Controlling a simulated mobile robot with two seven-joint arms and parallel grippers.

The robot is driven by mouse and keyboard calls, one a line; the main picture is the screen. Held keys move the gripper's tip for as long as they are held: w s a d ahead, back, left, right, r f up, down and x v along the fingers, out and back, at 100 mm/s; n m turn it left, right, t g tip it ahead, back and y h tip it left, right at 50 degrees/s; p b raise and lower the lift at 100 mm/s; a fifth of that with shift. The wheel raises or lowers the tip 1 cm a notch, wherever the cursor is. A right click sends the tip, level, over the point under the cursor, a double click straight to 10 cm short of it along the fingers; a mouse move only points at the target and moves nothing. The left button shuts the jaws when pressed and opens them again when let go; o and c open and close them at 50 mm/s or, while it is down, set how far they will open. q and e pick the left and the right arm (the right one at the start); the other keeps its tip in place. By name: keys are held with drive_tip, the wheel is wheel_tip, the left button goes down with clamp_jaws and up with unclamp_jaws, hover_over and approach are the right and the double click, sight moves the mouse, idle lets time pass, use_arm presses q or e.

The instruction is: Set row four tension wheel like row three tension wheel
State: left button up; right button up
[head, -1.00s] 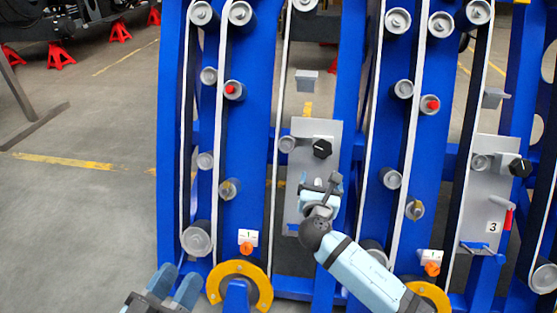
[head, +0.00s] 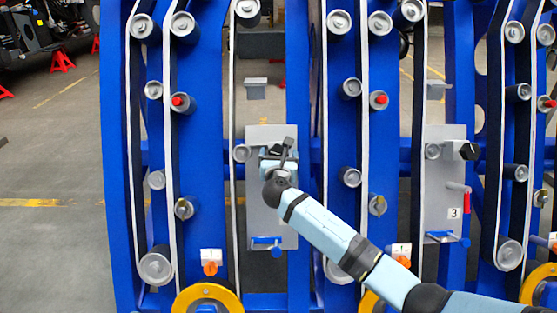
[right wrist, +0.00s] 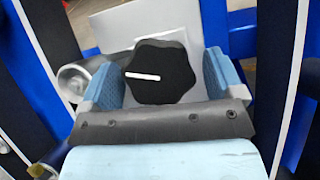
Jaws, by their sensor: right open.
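The row three plate (head: 436,190), a grey panel with a "3" label (head: 453,212), stands right of centre. Its black tension wheel (head: 469,151) shows there, but its mark is too small to read. Another grey plate (head: 257,215) stands left of it; any number on it is hidden by my arm. My right gripper (head: 278,160) is at this plate's wheel, covering it in the head view. In the right wrist view, that black lobed wheel (right wrist: 165,85) sits between the open fingers, its white line nearly horizontal and pointing left. My left gripper is not in view.
Blue uprights carry belts and rollers on both sides of the plates. A small roller (right wrist: 72,80) stands just left of the fingers in the right wrist view. Yellow rings (head: 207,299) lie along the bottom.

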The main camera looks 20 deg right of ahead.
drive_tip(key=shift+w, duration=0.1)
drive_tip(key=c, duration=0.9)
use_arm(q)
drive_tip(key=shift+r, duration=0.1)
use_arm(e)
drive_tip(key=shift+a+r+m+g+h+p, duration=0.1)
drive_tip(key=shift+m+g+h+p, duration=0.15)
drive_tip(key=shift+m+h+p, duration=0.55)
drive_tip(key=shift+r+m+g+h+p, duration=0.1)
drive_tip(key=shift+m+g+h+p, duration=0.15)
drive_tip(key=shift+m, duration=0.95)
use_arm(q)
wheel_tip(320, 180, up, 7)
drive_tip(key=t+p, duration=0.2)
drive_tip(key=p, duration=0.1)
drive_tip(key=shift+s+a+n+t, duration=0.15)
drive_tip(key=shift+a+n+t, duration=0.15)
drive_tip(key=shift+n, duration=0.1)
use_arm(e)
drive_tip(key=shift+f+m+g+h, duration=0.1)
drive_tip(key=shift+m+g+h, duration=0.6)
drive_tip(key=shift+m, duration=0.9)
drive_tip(key=shift+f+m+g+h, duration=0.1)
drive_tip(key=shift+m+g+h, duration=0.55)
drive_tip(key=shift+m, duration=0.95)
drive_tip(key=o, duration=0.9)
